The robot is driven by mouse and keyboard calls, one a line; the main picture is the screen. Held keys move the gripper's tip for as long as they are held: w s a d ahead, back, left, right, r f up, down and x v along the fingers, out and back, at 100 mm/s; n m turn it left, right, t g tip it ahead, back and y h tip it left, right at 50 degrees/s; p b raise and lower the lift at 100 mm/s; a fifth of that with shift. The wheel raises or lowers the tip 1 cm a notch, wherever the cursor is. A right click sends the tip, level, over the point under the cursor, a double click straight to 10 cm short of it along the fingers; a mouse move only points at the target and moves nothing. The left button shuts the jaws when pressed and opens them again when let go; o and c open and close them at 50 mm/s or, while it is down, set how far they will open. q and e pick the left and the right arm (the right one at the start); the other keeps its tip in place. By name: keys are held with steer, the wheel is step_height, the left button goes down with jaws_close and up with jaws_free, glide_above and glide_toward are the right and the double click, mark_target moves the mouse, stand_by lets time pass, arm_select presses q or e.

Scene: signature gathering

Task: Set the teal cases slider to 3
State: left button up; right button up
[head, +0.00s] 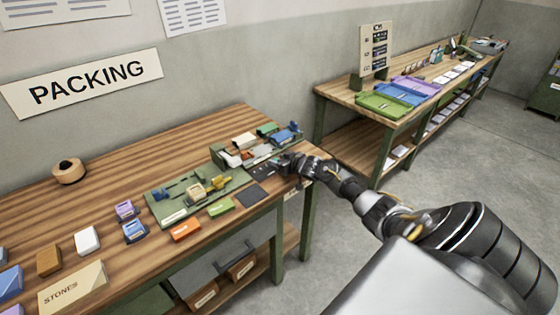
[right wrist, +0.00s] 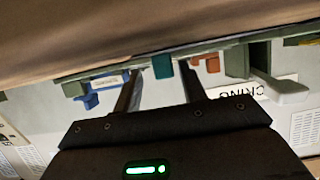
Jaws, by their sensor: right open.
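The teal slider tab (right wrist: 162,66) shows in the right wrist view, hanging from a thin green edge in this upside-down picture. My right gripper (right wrist: 160,72) is open, with one dark finger on each side of the teal tab and small gaps between. In the head view my right gripper (head: 282,164) is low over the right end of the packing table, at the small slider panel (head: 266,170). The gripper hides the teal tab there, and I cannot read its scale or setting. My left gripper is not in view.
In the right wrist view a blue piece (right wrist: 86,92) and a red-orange piece (right wrist: 207,62) stand on either side. A green rack with small coloured items (head: 240,152) is close behind the gripper in the head view. A green board (head: 172,208) lies to its left.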

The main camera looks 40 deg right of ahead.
steer(key=shift+a, duration=0.1)
steer(key=v, duration=1)
steer(key=shift+s+r+b, duration=0.25)
steer(key=shift+s+b, duration=0.1)
